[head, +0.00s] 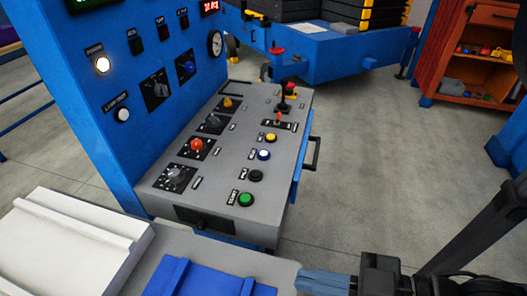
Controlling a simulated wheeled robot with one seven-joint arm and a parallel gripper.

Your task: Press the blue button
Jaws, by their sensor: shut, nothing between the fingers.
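The blue button (264,154) is on the sloped grey console (222,182), in the column of buttons near its right edge. It has a pale, bright top and a dark blue rim. A yellow button (271,137) is just above it in the picture, and a black button (255,175) and a green button (246,199) are below it. My gripper (302,281) is low in the picture, pointing left, with its blue-grey fingers shut and empty. It is apart from the console, below and right of the blue button.
Knobs (197,146) and a joystick (283,103) stand up from the console. A handle (314,153) juts from its right side. A blue upright panel (100,110) rises behind. White (75,240) and blue (205,280) pieces lie at the front. Open floor is right.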

